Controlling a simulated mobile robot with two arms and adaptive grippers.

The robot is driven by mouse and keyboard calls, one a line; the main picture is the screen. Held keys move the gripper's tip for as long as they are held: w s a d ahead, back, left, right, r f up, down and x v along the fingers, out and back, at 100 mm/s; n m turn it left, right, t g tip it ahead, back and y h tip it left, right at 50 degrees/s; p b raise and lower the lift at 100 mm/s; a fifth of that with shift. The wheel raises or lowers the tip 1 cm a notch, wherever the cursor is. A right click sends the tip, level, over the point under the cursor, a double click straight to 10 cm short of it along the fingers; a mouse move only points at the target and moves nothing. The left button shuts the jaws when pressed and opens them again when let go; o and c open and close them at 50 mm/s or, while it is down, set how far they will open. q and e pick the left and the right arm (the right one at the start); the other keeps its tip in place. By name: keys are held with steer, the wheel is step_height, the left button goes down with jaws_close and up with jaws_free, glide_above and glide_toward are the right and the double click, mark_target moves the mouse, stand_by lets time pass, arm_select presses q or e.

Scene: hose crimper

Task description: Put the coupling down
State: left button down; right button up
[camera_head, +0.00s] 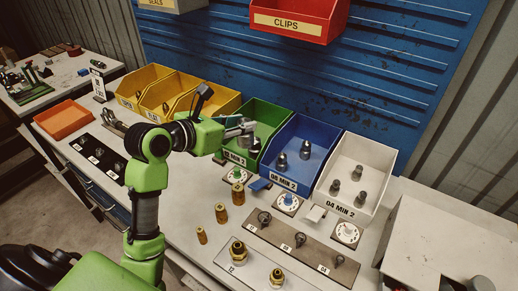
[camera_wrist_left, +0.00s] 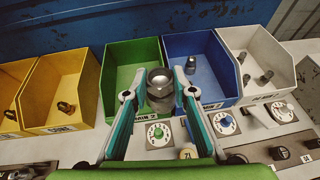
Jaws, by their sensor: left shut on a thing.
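My left gripper (camera_head: 247,128) is at the front of the green bin (camera_head: 266,118) in the head view. In the left wrist view its two fingers (camera_wrist_left: 160,95) are shut on a grey metal coupling (camera_wrist_left: 160,80), which stands upright between the fingertips. The coupling lies in front of the green bin (camera_wrist_left: 125,75) in that view, over its front wall and label; I cannot tell its exact height. The coupling (camera_head: 246,139) is partly hidden by the fingers in the head view. My right gripper is not in view.
Yellow bins (camera_head: 180,92) stand to the left. Round dials (camera_head: 287,203), brass fittings (camera_head: 221,213) and a plate with sockets (camera_head: 300,240) lie in front. An orange tray (camera_head: 63,119) is far left.

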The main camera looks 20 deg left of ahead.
arm_select(q)
steer(key=shift+s+a+f, duration=0.1)
steer(key=shift+s+a, duration=0.05)
steer(key=shift+a, duration=0.3)
steer(key=shift+w+a+f, duration=1.1)
steer(key=shift+w+f, duration=0.9)
steer(key=shift+f, duration=0.1)
steer(key=shift+w+a+f, duration=1.15)
steer(key=shift+w+f, duration=0.8)
steer(key=shift+f, duration=0.15)
steer(key=shift+w+a+f, duration=1.1)
steer(key=shift+w+f, duration=0.9)
steer(key=shift+f, duration=0.1)
steer(key=shift+f, duration=0.1)
steer(key=c, duration=2)
jaws_free()
steer(key=shift+f, duration=0.1)
steer(key=shift+o, duration=0.2)
